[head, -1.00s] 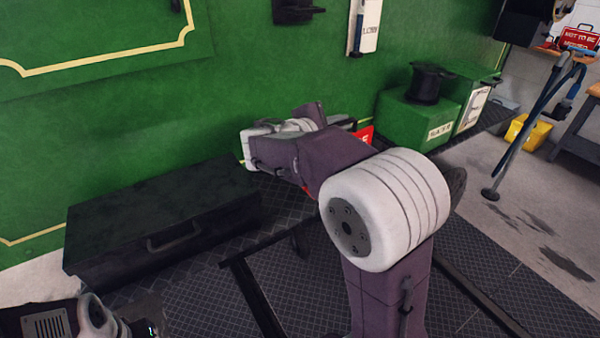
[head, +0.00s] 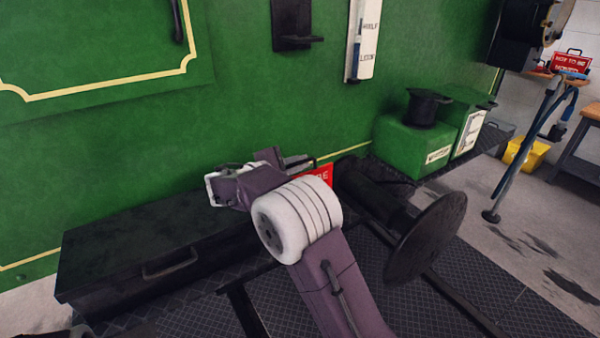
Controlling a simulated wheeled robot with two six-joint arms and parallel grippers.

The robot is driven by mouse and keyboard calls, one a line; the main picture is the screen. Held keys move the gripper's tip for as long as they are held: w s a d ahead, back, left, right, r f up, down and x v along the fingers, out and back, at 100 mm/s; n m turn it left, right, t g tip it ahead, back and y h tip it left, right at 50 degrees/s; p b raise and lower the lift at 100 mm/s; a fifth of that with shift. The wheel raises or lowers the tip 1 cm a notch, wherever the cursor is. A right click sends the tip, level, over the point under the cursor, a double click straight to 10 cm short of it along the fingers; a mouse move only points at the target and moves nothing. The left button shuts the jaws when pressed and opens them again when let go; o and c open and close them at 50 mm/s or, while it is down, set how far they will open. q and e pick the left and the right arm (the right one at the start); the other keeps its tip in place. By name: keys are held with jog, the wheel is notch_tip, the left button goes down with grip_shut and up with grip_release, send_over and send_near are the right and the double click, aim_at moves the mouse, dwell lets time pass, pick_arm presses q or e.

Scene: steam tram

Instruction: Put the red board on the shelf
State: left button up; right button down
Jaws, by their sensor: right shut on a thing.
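A red board (head: 319,176) with white letters shows partly behind my right arm, low in front of the green wall. My right gripper (head: 298,163) is shut on it near its top; my arm hides much of the contact and the board's left side. A second red board (head: 572,63) with white lettering stands at the upper right on a brown wooden shelf (head: 543,76), partly covered by dark equipment. My left gripper is not in view.
A long black chest (head: 150,250) stands along the green wall. A black disc (head: 428,238) on a cylinder is right of my arm. A green box (head: 410,145) bears a black pot (head: 425,107). A blue-hosed stand (head: 525,150) and yellow bucket (head: 527,152) are further right.

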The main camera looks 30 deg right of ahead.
aim_at(300, 174)
notch_tip(300, 174, down, 3)
jog(key=c, duration=1.5)
grip_release()
jog(key=v, duration=1.2)
jog(key=shift+p, duration=0.4)
jog(key=shift+d+r, duration=0.15)
jog(key=shift+r, duration=0.05)
